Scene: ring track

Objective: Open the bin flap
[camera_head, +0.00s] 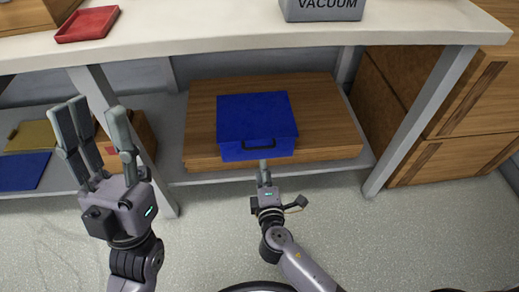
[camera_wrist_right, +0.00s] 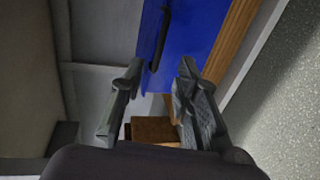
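A blue bin (camera_head: 255,116) with a shut lid sits on a wooden board on the shelf under the table. Its dark handle (camera_head: 260,145) is on the front face. My right gripper (camera_head: 263,168) is just in front of the bin, below the handle. In the right wrist view, my right gripper (camera_wrist_right: 155,95) is open, with a gap between its fingers. The bin (camera_wrist_right: 195,35) and its handle (camera_wrist_right: 160,38) show beyond the fingertips there. I cannot tell whether a finger touches the handle. My left gripper (camera_head: 95,115) is open and empty, raised at the left.
The white tabletop (camera_head: 215,25) overhangs the shelf and bears a red tray (camera_head: 88,24) and a grey box marked VACUUM (camera_head: 321,10). Table legs (camera_head: 420,120) stand on both sides. A wooden cabinet (camera_head: 470,110) is at the right. The floor in front is clear.

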